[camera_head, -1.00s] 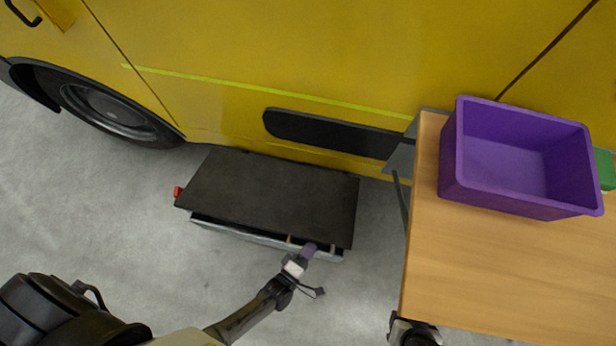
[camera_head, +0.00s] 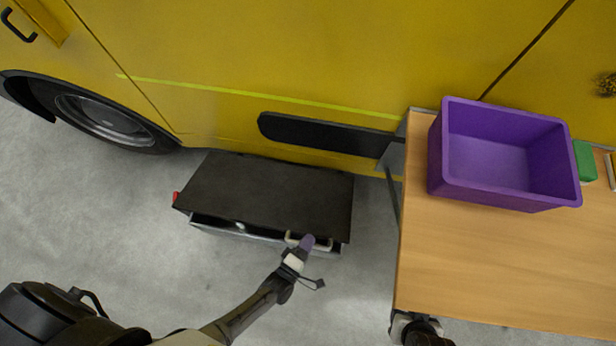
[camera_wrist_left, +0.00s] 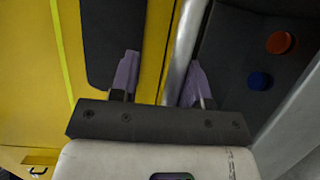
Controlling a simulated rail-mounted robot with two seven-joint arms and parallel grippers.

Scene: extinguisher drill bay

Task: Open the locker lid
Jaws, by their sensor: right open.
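The grey locker (camera_head: 262,238) lies on the floor against the yellow vehicle. Its dark lid (camera_head: 265,195) is ajar, with a narrow gap along the front. A pale handle (camera_head: 292,239) is at the lid's front right edge. My left gripper (camera_head: 306,243) is at this handle. In the left wrist view its purple fingertips (camera_wrist_left: 162,78) stand apart on either side of a silver bar (camera_wrist_left: 184,50), with a gap beside the bar. Inside the locker a red round thing (camera_wrist_left: 279,43) and a blue one (camera_wrist_left: 259,81) show. My right gripper (camera_head: 418,329) is open, partly cut off at the bottom edge.
A wooden table (camera_head: 480,265) stands right of the locker, with a purple bin (camera_head: 485,190) and a green block (camera_head: 586,161) on it. The vehicle (camera_head: 290,60) closes off the back. The floor (camera_head: 110,215) left of the locker is clear.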

